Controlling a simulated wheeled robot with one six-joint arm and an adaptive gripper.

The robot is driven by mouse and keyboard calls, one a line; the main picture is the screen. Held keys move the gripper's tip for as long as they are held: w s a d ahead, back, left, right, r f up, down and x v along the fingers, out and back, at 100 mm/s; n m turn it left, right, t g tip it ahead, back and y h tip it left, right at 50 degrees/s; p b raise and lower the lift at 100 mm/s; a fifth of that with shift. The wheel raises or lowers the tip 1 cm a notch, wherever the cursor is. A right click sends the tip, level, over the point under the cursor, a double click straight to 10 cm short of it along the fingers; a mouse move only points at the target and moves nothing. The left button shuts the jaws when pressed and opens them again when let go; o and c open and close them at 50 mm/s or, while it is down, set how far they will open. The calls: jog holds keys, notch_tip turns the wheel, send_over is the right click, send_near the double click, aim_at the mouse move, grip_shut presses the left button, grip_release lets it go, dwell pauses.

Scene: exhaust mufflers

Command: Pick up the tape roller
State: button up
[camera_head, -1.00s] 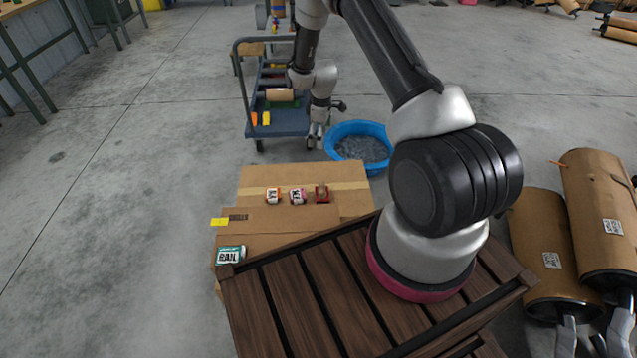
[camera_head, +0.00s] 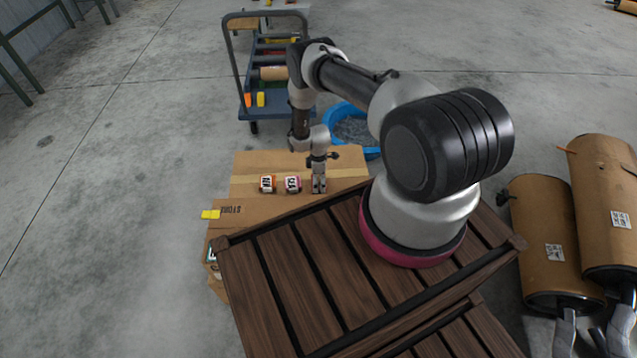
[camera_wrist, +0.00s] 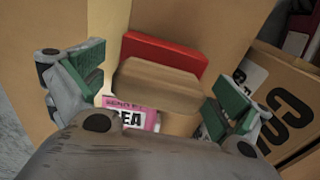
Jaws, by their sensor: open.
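My gripper (camera_head: 318,188) is over the cardboard box in the head view, pointing down. In the wrist view its green-padded fingers (camera_wrist: 160,88) are spread wide and open. Between them is a tan, rounded block (camera_wrist: 157,85) with a red part (camera_wrist: 165,52) behind it, which looks like the tape roller. Clear space shows between it and both pads. In the head view my gripper mostly hides it. A roll with a pink "SEND BY SEA" label (camera_wrist: 128,113) shows near the left finger.
Two labelled rolls stand on the box (camera_head: 240,170), one white and red (camera_head: 267,184), one pink (camera_head: 292,184), left of my gripper. A blue tub (camera_head: 374,152) and a cart (camera_head: 240,75) are behind.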

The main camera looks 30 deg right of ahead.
jog(key=shift+f, duration=0.75)
jog(key=c, duration=1.2)
jog(key=shift+o, duration=0.2)
